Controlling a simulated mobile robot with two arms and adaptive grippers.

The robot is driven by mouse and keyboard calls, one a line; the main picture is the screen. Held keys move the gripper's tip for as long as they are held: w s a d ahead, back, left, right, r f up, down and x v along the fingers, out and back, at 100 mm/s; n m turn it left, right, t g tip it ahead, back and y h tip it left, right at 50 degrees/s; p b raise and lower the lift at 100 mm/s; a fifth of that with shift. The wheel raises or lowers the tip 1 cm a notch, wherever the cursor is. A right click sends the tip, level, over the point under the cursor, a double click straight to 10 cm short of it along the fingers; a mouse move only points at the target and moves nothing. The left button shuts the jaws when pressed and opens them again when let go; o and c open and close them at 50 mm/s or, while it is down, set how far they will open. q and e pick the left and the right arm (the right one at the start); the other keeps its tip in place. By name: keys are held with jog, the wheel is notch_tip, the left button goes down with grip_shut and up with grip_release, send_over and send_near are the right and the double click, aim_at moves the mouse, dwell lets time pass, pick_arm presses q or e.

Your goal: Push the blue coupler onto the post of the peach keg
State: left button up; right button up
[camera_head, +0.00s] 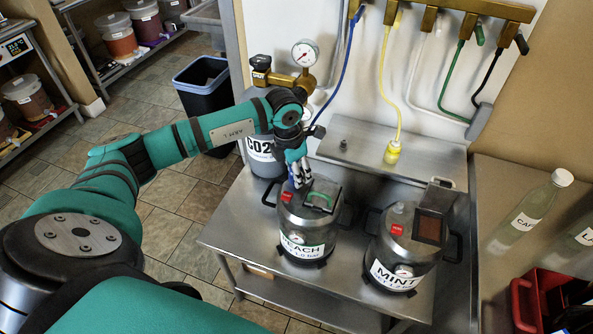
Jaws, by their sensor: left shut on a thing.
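The peach keg (288,222) is a steel keg with a label reading "PEACH" and a green handle on its lid. It stands upright on the steel table at the middle. My left gripper (300,182) points down at the left part of the keg's top and is shut on the blue coupler, which is mostly hidden by the fingers. The blue hose (343,72) runs from the brass manifold down behind my left wrist. The keg's post under the fingers is hidden, so I cannot tell whether the coupler touches it. My right gripper is out of view.
The mint keg (386,277) stands to the right on the steel table (232,232). A yellow coupler (391,154) stands on the steel shelf (440,158) behind. A CO2 cylinder (262,168) with a gauge is behind my left forearm. A red crate (522,300) is at lower right.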

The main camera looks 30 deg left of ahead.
pick_arm(q)
jog(key=shift+f, duration=0.1)
dwell(0.3)
jog(key=o, duration=2)
jog(key=shift+r+p, duration=2.1)
jog(key=shift+r, duration=1.7)
